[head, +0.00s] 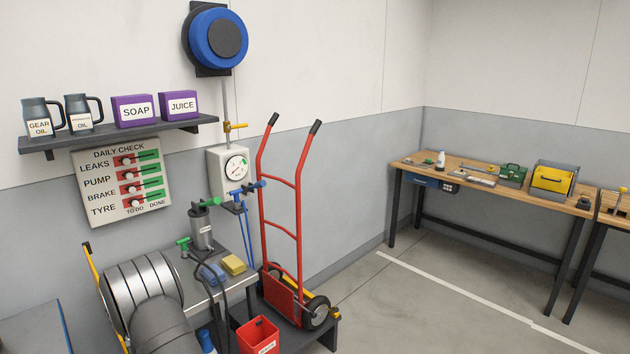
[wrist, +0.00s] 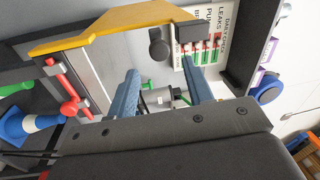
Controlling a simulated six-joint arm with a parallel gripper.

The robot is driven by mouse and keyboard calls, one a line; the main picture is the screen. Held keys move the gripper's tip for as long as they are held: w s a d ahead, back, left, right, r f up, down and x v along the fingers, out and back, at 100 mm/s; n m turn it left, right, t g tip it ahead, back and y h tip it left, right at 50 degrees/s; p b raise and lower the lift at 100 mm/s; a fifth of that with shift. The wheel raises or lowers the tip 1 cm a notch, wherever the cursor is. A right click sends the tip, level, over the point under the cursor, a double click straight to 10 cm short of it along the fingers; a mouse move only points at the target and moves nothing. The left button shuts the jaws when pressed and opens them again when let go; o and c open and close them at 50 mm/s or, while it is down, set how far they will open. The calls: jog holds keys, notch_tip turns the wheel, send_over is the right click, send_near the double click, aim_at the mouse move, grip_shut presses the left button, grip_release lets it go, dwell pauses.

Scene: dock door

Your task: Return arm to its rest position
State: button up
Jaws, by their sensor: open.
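My gripper (wrist: 160,68) shows in the wrist view, with its two blue fingers spread apart and nothing held between them. Beyond the gap is a grey canister with a green handle (wrist: 160,98), clear of the fingers. The head view does not show my gripper. Large rounded silver links of my arm (head: 145,285) fill the lower left of the head view, in front of the small bench.
A shelf (head: 110,138) holds jugs and purple boxes above the daily check board (head: 122,180). A grey bench (head: 212,287) and red hand truck (head: 292,230) stand close on the right of my arm. A wooden workbench (head: 462,171) is far right. Floor between is open.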

jog(key=x, duration=0.6)
jog(key=shift+w+a+r, duration=0.1)
jog(key=shift+w+a, duration=0.1)
jog(key=shift+a, duration=0.05)
jog(key=shift+s+a+r+n, duration=0.15)
jog(key=shift+s+a+n, duration=0.1)
jog(key=shift+a+n, duration=0.4)
jog(key=s+a+f+n+g, duration=0.2)
jog(key=s+a+f+n, duration=0.5)
jog(key=n, duration=0.9)
jog(key=shift+s+a+f+g+y, duration=0.35)
jog(key=shift+s+a+g+y, duration=0.05)
jog(key=shift+s+a, duration=0.6)
jog(key=shift+n, duration=0.25)
